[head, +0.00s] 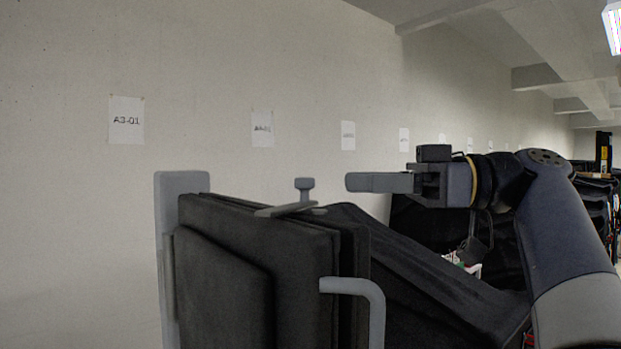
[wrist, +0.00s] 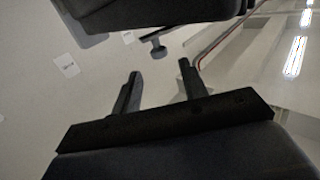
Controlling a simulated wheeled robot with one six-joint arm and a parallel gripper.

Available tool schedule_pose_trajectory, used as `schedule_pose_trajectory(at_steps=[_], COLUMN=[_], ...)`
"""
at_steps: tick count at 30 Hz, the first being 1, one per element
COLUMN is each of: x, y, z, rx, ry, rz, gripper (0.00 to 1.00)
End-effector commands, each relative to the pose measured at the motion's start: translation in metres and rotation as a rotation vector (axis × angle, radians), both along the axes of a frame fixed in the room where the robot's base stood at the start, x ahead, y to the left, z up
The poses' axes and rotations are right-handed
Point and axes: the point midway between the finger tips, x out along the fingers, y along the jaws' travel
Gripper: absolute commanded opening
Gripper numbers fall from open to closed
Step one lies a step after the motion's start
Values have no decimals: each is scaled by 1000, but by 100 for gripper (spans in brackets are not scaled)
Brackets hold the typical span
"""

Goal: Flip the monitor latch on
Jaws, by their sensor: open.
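The latch is a grey piece with a short upright knob (head: 305,186) and a flat lever (head: 283,210), on the top edge of the black padded monitor panel (head: 225,270) in the head view. The knob (wrist: 158,50) also shows in the wrist view, just beyond the fingertips and between their lines. My gripper (head: 348,182) is to the right of the knob, at about its height, with a visible gap. The wrist view shows its two fingers (wrist: 160,71) spread, with nothing between them. The latch's base is partly hidden.
A grey bent handle (head: 372,295) sticks out at the panel's right side. A grey upright plate (head: 180,186) stands at its left. Black covered carts (head: 440,270) fill the space below my arm. A pale wall (head: 200,60) with paper labels is behind; the air above the panel is clear.

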Motion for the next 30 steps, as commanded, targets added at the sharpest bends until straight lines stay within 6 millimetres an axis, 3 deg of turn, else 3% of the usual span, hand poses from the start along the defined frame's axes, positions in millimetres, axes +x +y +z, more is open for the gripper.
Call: schedule_pose_trajectory(at_steps=[6, 13, 27, 30], x=[7, 13, 16, 16], y=[40, 68, 79, 78], z=[2, 2, 0, 0], rx=[0, 0, -1, -1], ry=[2, 1, 0, 0], rz=[5, 3, -1, -1], gripper=[41, 41, 41, 35])
